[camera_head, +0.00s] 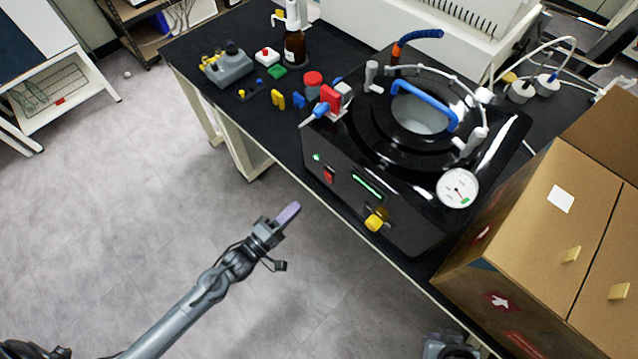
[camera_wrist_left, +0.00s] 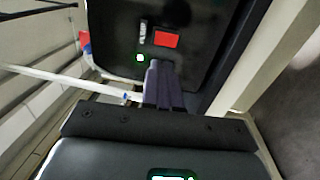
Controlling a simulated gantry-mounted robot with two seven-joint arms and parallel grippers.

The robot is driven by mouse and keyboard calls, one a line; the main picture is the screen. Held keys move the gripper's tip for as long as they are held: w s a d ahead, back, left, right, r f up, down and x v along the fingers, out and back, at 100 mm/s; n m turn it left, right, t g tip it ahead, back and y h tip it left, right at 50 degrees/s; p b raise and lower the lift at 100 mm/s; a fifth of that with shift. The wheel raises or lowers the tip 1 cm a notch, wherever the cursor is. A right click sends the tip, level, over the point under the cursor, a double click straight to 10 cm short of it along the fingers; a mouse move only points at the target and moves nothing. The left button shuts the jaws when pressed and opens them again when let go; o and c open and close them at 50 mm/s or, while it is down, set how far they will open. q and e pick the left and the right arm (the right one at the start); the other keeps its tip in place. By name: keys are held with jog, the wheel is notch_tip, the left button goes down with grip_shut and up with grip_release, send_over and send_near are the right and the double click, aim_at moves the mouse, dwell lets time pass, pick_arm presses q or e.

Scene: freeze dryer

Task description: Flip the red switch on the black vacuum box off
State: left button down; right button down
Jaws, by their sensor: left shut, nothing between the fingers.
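The black vacuum box (camera_head: 345,205) stands at the front edge of the black table. Its red switch (camera_head: 328,175) is on the front face, beside a small lit green light (camera_head: 316,157). The switch also shows in the left wrist view (camera_wrist_left: 166,40), just beyond the fingertips; I cannot tell which way it is tipped. My left gripper (camera_head: 291,211) is shut and empty, in front of the box and apart from the switch in the head view. Its fingers show in the left wrist view (camera_wrist_left: 160,82). A grey part, likely of my right arm, shows at the bottom edge; its fingers are hidden.
The box front also has a lit green display (camera_head: 368,187) and a yellow knob (camera_head: 375,221). A gauge (camera_head: 457,188) sits at its right corner. A large cardboard box (camera_head: 545,220) is at the right. The floor in front of the table is clear.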

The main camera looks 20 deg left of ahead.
aim_at(327, 177)
pick_arm(q)
jog(key=x, duration=1)
jog(key=shift+w+d, duration=0.15)
jog(key=shift+w, duration=0.05)
pick_arm(e)
jog(key=shift+a+f, duration=0.1)
pick_arm(q)
jog(key=shift+r, duration=0.1)
